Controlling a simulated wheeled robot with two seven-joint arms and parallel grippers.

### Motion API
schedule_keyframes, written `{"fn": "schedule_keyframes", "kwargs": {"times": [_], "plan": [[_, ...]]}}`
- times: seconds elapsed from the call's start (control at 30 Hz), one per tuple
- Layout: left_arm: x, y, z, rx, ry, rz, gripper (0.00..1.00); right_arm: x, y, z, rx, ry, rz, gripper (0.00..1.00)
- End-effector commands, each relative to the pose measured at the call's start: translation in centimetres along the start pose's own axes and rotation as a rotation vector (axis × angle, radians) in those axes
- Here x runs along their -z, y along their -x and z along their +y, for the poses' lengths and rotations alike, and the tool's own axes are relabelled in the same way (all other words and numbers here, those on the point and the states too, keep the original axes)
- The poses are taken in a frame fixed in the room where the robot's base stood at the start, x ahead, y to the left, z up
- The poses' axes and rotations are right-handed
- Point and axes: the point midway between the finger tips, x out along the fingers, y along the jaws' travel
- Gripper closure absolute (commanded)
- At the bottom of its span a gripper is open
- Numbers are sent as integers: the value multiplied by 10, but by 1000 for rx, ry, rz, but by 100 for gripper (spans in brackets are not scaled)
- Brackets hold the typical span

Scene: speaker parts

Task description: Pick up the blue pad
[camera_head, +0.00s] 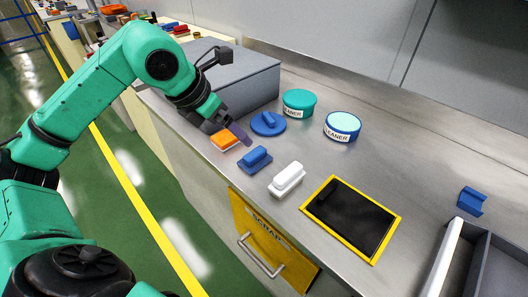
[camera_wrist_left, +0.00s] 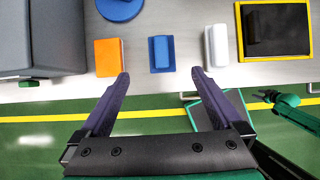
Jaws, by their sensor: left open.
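The blue pad (camera_head: 255,159) is a small block with a raised grip, lying on the steel counter between an orange pad (camera_head: 225,139) and a white pad (camera_head: 287,178). In the left wrist view the blue pad (camera_wrist_left: 161,54) shows just beyond the fingertips, in line with the gap between them. My left gripper (camera_head: 238,132) is open and empty. In the head view it is above the counter by the orange pad, whose far side it partly hides. In the left wrist view its two dark purple fingers (camera_wrist_left: 160,76) are spread wide. My right gripper is not in view.
A round blue lid with a grip (camera_head: 267,124) and two cleaner tubs, teal (camera_head: 298,103) and blue-white (camera_head: 342,126), stand behind. A grey box (camera_head: 235,82) is at the left. A yellow-framed black panel (camera_head: 352,218), blue bracket (camera_head: 471,201) and grey bin (camera_head: 500,262) lie right.

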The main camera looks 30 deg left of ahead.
Motion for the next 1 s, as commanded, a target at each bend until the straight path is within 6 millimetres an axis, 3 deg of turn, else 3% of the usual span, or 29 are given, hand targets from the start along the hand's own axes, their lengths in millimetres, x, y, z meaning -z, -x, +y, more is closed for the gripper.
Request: {"fn": "schedule_keyframes", "kwargs": {"times": [0.3,0.63,0.73,0.93,1.0], "plan": [[0,-74,-3,12,-1,3,0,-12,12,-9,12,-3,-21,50],[-3,-128,-3,14,0,3,0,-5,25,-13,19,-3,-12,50],[-2,-140,-3,10,-3,1,0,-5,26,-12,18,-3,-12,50],[-2,-142,-2,8,-4,2,0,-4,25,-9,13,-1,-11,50],[-2,-142,-2,8,-4,2,27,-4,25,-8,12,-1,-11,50]]}}
